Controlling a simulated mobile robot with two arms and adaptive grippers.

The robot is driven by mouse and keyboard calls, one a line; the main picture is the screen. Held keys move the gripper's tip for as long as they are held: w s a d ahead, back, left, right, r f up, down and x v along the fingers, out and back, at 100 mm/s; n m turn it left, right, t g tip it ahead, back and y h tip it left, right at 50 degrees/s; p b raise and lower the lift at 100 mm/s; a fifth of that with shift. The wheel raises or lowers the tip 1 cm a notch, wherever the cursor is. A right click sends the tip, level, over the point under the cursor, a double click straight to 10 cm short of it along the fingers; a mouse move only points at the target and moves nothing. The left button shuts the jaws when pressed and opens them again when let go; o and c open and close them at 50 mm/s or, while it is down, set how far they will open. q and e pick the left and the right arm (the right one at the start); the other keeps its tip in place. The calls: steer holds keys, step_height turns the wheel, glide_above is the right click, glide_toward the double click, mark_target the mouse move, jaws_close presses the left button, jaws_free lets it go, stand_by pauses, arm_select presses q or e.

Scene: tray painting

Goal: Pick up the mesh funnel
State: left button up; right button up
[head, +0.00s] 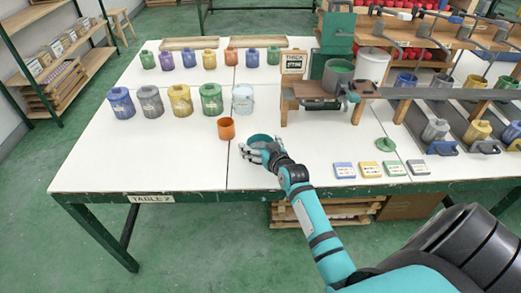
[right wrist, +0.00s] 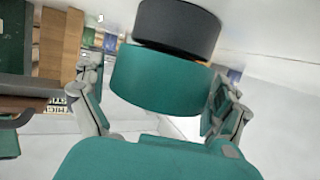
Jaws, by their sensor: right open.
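A round teal piece, which looks like the mesh funnel (head: 259,138), stands on the white table just right of an orange cup (head: 226,128). My right gripper (head: 260,147) is at its near side and partly covers it. In the right wrist view, the teal body with a dark grey band, likely the same funnel (right wrist: 160,82), sits between the two spread fingers of the gripper (right wrist: 156,80). The gripper is open, with a gap seen at the right finger; whether the left finger touches is unclear. The mesh is not visible. My left gripper is out of view.
A wooden stand with a grey pot (head: 338,76) is to the right. Several small labelled blocks (head: 369,170) lie near the front edge. The left front tabletop (head: 140,160) is clear.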

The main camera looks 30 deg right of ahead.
steer(key=c, duration=1)
steer(key=shift+r, duration=0.1)
steer(key=shift+c, duration=0.2)
